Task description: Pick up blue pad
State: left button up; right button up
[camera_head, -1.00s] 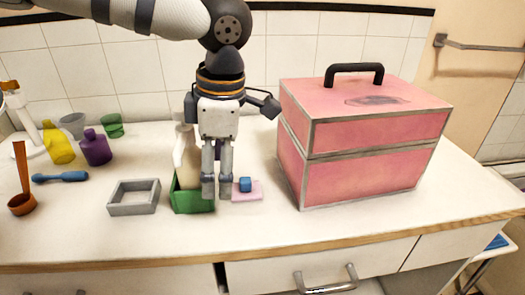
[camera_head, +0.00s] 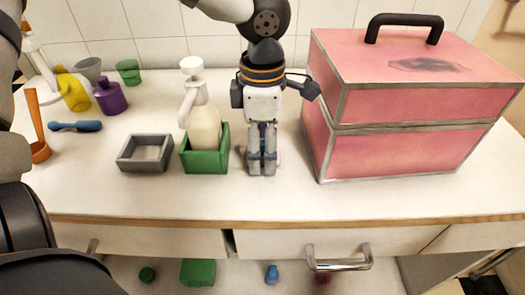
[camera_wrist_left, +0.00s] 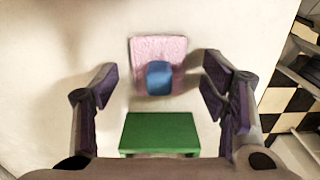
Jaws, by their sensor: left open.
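The blue pad (camera_wrist_left: 159,79) is a small blue block lying on a pink pad (camera_wrist_left: 174,51) on the counter, seen in the left wrist view. In the head view my left gripper (camera_head: 262,168) hides the blue pad. The gripper points down just right of the green box (camera_head: 205,160). In the left wrist view its fingers (camera_wrist_left: 160,88) are apart, one on each side of the blue pad, with nothing held between them. My right gripper is not in view.
A pale soap dispenser (camera_head: 204,128) stands in the green box. A grey open frame (camera_head: 146,166) lies to its left. A large pink case (camera_head: 390,150) stands close right of the gripper. Bottles and cups are at the back left. The front counter strip is clear.

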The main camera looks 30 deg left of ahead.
pick_arm(q)
jog(key=c, duration=1)
